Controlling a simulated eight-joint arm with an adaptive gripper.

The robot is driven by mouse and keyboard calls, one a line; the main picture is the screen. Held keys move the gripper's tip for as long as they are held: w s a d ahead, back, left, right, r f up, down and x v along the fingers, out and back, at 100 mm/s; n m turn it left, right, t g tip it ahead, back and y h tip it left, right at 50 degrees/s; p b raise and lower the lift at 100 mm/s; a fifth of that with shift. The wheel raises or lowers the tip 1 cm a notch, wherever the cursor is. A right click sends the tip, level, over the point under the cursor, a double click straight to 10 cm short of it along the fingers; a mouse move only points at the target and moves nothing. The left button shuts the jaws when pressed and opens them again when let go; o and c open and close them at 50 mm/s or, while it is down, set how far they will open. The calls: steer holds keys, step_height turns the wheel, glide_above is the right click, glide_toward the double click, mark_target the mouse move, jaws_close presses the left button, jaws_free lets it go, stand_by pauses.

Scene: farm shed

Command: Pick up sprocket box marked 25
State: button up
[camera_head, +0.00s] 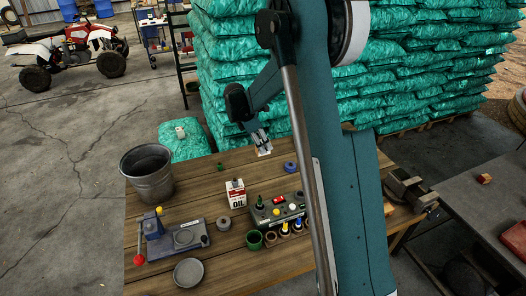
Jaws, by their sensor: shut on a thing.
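My gripper (262,142) is at the far edge of the wooden table, pointing down. It is shut on a small pale box (265,152), which I take to be the sprocket box. The box is small in the picture and partly covered by the fingers. I cannot read any number on it. I cannot tell whether it touches the table top or is just above it.
Stacked teal sacks (218,75) stand close behind.

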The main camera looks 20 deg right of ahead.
steer(key=shift+r, duration=0.5)
